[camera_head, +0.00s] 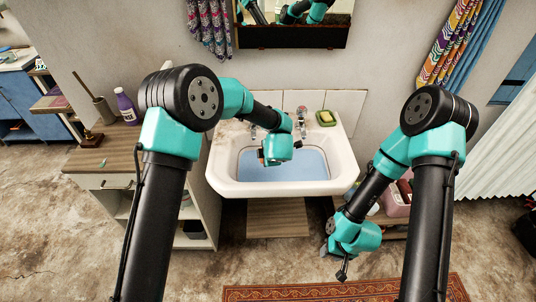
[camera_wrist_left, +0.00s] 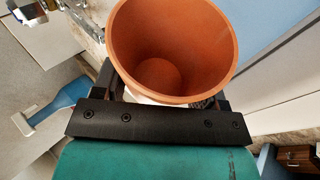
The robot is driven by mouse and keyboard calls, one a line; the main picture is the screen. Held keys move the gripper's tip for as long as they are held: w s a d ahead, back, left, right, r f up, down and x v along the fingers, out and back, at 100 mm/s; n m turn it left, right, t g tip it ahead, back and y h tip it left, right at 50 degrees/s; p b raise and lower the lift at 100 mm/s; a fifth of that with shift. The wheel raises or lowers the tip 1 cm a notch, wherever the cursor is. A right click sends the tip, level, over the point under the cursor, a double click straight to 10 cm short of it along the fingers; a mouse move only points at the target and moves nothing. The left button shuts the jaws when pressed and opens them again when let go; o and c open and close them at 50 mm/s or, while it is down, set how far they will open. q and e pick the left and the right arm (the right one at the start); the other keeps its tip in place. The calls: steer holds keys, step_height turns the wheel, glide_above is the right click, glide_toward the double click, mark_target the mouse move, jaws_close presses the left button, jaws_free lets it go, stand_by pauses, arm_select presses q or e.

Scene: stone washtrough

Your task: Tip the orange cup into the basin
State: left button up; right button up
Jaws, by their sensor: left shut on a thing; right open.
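The orange cup (camera_wrist_left: 172,40) fills the upper middle of the left wrist view. Its round mouth faces the camera, and the inside looks empty down to its floor. My left gripper (camera_head: 272,156) is shut on the cup, with a finger at either side of it. In the head view that gripper hangs over the white basin (camera_head: 342,165), which has a blue surface inside, and mostly hides the cup. My right gripper (camera_head: 341,268) is open and empty, low in front of the basin's right side.
Taps (camera_head: 301,122) and a green soap dish (camera_head: 326,118) stand on the basin's back rim. A wooden-topped cabinet (camera_head: 105,160) with a purple bottle (camera_head: 126,106) stands left. A mirror (camera_head: 293,30) hangs above. A patterned rug (camera_head: 300,292) lies on the floor in front.

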arm_select(q)
steer(key=shift+a+n+h, duration=0.25)
steer(key=shift+n+h, duration=0.25)
steer(key=shift+h, duration=0.8)
steer(key=shift+a+n+h, duration=0.2)
steer(key=shift+n+h, duration=0.1)
steer(key=shift+h, duration=0.5)
steer(key=shift+a+n+h, duration=0.15)
steer(key=shift+n+h, duration=0.15)
steer(key=shift+h, duration=0.5)
steer(key=shift+h, duration=0.3)
